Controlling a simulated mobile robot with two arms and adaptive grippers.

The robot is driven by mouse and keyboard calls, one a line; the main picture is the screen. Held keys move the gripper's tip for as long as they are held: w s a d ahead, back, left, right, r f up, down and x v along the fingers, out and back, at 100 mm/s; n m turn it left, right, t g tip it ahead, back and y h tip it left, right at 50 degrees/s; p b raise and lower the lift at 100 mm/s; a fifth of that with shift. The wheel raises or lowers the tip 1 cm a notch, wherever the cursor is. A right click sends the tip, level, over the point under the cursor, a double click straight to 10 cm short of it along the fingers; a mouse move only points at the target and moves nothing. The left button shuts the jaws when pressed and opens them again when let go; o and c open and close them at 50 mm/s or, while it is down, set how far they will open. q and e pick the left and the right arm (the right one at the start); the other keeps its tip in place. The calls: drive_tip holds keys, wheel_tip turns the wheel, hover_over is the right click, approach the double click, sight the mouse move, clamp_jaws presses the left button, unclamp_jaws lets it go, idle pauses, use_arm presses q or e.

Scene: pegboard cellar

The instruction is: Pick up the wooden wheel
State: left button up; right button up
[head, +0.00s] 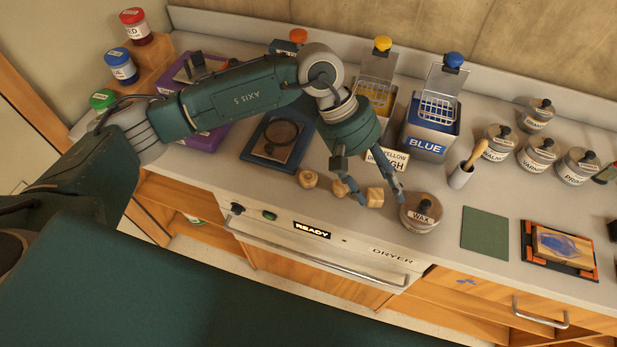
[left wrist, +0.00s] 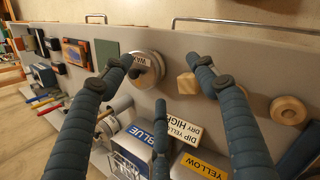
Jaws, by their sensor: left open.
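The wooden wheel (head: 308,179) is a small round light-wood piece near the counter's front edge, leftmost in a short row of wooden pieces. In the left wrist view the wheel (left wrist: 290,111) lies flat at the right, with a dark centre hole, outside the fingers. My left gripper (head: 381,197) is open and empty, pointing down to the right of the wheel in the head view. Its fingertips (left wrist: 155,75) straddle a wooden cube (head: 375,197) and the edge of the WAX tin in the picture; contact cannot be told. My right gripper is not in view.
Another wooden piece (head: 340,188) sits between wheel and cube, partly behind a finger. The WAX tin (head: 420,213) stands right of the cube. A blue-framed tray (head: 252,150) lies behind the wheel. Yellow and BLUE tanks (head: 428,132) stand behind. The DRYER front (head: 300,232) lies below the counter edge.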

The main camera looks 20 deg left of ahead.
use_arm(q)
drive_tip(key=w+a+m+t+y, duration=0.1)
drive_tip(key=w+a+y, duration=0.2)
drive_tip(key=a, duration=0.5)
drive_tip(key=w+a+m+y, duration=0.1)
drive_tip(key=w+a+y, duration=0.2)
drive_tip(key=a, duration=0.5)
drive_tip(key=p, duration=0.2)
hover_over(308, 176)
drive_tip(key=f, duration=0.5)
drive_tip(key=shift+w+d+f, duration=0.1)
drive_tip(key=shift+w+f, duration=0.05)
drive_tip(key=shift+w, duration=0.1)
drive_tip(key=f+p, duration=0.2)
drive_tip(key=f, duration=0.1)
drive_tip(key=f+p, duration=0.1)
drive_tip(key=shift+s+f, duration=0.25)
drive_tip(key=shift+s, duration=0.1)
drive_tip(key=shift+w+f, duration=0.1)
drive_tip(key=shift+f, duration=0.55)
drive_tip(key=c, duration=1)
